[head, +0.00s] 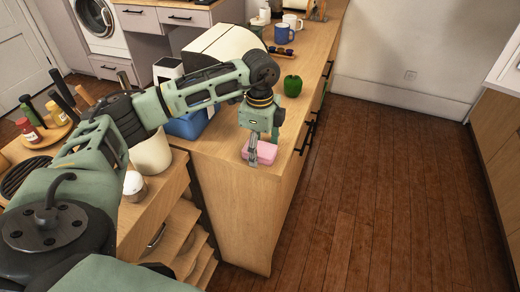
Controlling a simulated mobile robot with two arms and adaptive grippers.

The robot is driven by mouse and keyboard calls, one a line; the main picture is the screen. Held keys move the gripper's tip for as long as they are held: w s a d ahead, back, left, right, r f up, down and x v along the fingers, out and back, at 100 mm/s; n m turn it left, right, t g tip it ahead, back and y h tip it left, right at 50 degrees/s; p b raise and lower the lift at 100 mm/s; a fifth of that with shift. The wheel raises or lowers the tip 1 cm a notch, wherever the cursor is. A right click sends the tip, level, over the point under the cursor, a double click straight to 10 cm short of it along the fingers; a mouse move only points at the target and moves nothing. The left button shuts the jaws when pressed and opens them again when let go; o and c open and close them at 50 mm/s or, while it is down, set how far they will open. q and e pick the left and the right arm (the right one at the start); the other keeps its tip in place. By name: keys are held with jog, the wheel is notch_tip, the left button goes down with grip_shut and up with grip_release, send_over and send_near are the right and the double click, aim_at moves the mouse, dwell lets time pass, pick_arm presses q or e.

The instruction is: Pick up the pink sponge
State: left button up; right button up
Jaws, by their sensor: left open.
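The pink sponge (266,153) lies on the near end of the wooden counter (232,140), close to its edge. My left gripper (262,158) points down over the sponge with its fingers at the sponge's left part. It is open. One finger covers a bit of the sponge, and I cannot tell whether the fingers touch it. My right gripper is not in the head view.
A green pepper (292,86) stands on the counter behind the sponge. Farther back are a blue mug (284,33) and a white mug (293,21). A blue container (188,125) is left of the gripper. Wooden floor (370,190) on the right is clear.

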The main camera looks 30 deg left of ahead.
aim_at(261, 149)
pick_arm(q)
jog(key=c, duration=0.8)
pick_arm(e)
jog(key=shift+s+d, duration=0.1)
pick_arm(q)
jog(key=shift+r, duration=0.15)
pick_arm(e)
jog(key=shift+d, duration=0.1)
pick_arm(q)
jog(key=shift+r+b, duration=0.3)
jog(key=shift+r, duration=0.3)
jog(key=r, duration=0.3)
jog(key=shift+d+b, duration=0.2)
jog(key=shift+b, duration=0.2)
jog(key=shift+s+d+r+b, duration=0.2)
jog(key=shift+s+d+r, duration=0.4)
jog(key=shift+d+r, duration=0.85)
jog(key=shift+s+d+r+b, duration=0.25)
jog(key=shift+s+d+r, duration=0.45)
jog(key=shift+d, duration=1.5)
jog(key=shift+s+d+r+b, duration=0.2)
jog(key=shift+s+d+r, duration=0.3)
jog(key=shift+d+r, duration=1)
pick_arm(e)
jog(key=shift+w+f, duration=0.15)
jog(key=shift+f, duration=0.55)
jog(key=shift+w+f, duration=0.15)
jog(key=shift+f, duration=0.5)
